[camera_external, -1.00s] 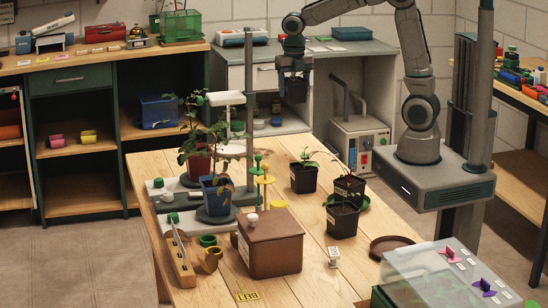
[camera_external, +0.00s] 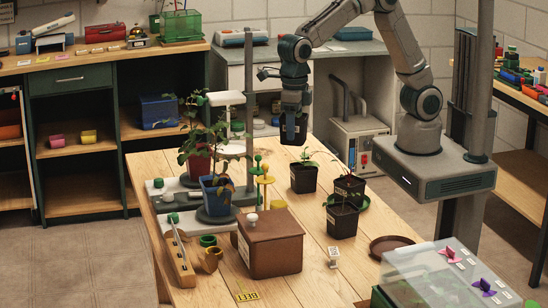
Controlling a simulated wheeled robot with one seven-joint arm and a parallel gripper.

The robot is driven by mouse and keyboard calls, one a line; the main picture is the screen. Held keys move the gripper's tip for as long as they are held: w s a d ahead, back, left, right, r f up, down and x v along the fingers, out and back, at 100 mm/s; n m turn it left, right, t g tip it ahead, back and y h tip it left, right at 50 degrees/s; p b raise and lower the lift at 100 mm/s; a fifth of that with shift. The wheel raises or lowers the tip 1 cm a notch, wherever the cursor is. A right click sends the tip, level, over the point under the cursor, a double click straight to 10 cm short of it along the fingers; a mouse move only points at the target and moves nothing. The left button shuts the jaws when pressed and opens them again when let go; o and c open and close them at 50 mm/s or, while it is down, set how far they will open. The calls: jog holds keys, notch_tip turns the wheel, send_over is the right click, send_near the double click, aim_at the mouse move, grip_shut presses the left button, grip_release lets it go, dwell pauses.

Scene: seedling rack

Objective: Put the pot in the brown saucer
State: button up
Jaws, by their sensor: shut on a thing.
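My gripper (camera_external: 294,115) is shut on a small dark pot (camera_external: 293,134) and holds it upright in the air near the far edge of the wooden table. The fingers hide part of the pot. The brown saucer (camera_external: 389,246) is a round shallow dish at the table's right side, towards the front. Nothing stands in it. My gripper is well to the left of the saucer and farther back.
A brown box (camera_external: 271,248) and a plant stand (camera_external: 215,217) are left. A clear-lidded case (camera_external: 440,275) is front right.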

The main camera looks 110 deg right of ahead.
jog(key=s+a+n+p, duration=0.1)
jog(key=s+a+n, duration=0.3)
jog(key=a, duration=0.8)
jog(key=s+a+n+p, duration=0.15)
jog(key=s+a, duration=0.35)
jog(key=a, duration=0.8)
jog(key=shift+n, duration=0.45)
jog(key=s+a+f, duration=0.1)
jog(key=a+f, duration=0.2)
jog(key=f, duration=0.1)
jog(key=s+a+f+p, duration=0.1)
jog(key=s+a+f, duration=0.1)
jog(key=a+f, duration=0.2)
jog(key=s+a+f+p, duration=0.1)
jog(key=a+f, duration=0.2)
jog(key=f, duration=0.1)
jog(key=shift+s+a+f, duration=0.15)
jog(key=shift+a+f, duration=0.15)
jog(key=shift+a, duration=0.1)
jog(key=shift+f+p, duration=0.35)
jog(key=shift+f, duration=1.8)
jog(key=o, duration=1.1)
notch_tip(320, 180, up, 12)
jog(key=shift+r+b, duration=0.2)
jog(key=shift+b, duration=0.5)
